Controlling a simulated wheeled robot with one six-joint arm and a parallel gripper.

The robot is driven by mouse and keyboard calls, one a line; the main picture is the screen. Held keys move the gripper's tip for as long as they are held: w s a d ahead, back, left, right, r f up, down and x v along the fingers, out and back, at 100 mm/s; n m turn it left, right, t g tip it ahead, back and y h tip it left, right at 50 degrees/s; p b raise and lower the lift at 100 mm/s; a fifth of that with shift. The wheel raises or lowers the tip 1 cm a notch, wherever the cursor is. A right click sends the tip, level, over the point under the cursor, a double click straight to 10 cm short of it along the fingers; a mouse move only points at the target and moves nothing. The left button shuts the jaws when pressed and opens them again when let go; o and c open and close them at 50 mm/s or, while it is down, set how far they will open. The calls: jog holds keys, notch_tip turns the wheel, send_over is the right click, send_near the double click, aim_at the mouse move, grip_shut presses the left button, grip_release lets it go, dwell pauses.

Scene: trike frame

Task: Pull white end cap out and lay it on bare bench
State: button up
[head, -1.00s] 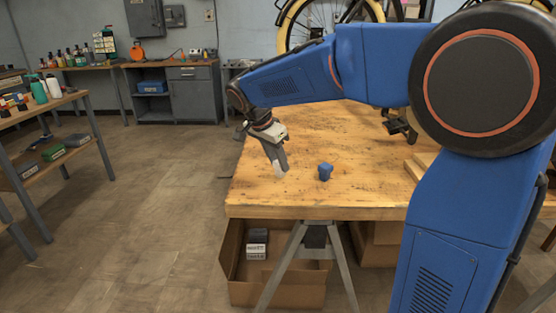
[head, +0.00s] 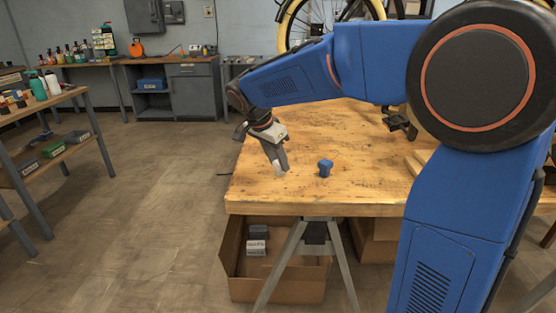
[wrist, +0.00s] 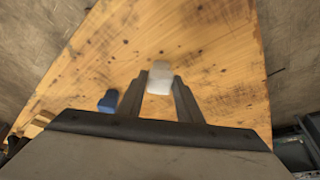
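The white end cap (wrist: 159,77) sits between the two fingertips of my gripper (wrist: 160,84) in the wrist view. The fingers meet its two sides, so the gripper looks shut on it. In the head view the cap (head: 278,167) shows as a small pale piece at the tip of my gripper (head: 277,160), low over the left part of the wooden bench (head: 300,195). Whether it touches the wood I cannot tell. A small blue part (head: 325,168) stands on the bench to the right of the gripper, apart from it. It also shows in the wrist view (wrist: 108,101).
Bare wood lies around the cap and the blue part. A dark clamp-like thing (head: 400,123) is at the bench's right, with wooden pieces (head: 420,162) near it. A cardboard box (head: 275,288) stands under the bench. Shelves (head: 45,160) are far left.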

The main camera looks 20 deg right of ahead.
jog(key=o, duration=0.3)
jog(key=shift+r, duration=0.15)
jog(key=v, duration=1.6)
jog(key=s+d+f+n+y, duration=0.1)
jog(key=s+d+f+n, duration=0.15)
jog(key=s, duration=0.25)
jog(key=s+d+f+n+t+y, duration=0.1)
jog(key=s+d+f+n, duration=0.1)
jog(key=s+d, duration=0.3)
jog(key=s+d+f+n, duration=0.2)
jog(key=s+d+f, duration=0.1)
jog(key=s, duration=0.3)
jog(key=s+d+f+n, duration=0.1)
jog(key=s+f+n, duration=0.1)
jog(key=s+f, duration=0.2)
jog(key=s+d+f+n+t+y, duration=0.1)
jog(key=s+f+n, duration=0.1)
jog(key=s+f, duration=0.3)
jog(key=s+f+n+y, duration=0.1)
jog(key=s+f+n, duration=0.1)
jog(key=s+f, duration=0.2)
jog(key=shift+s+d+f+t, duration=0.25)
jog(key=shift+s+d+t, duration=0.15)
jog(key=shift+s, duration=0.25)
jog(key=shift+c, duration=0.5)
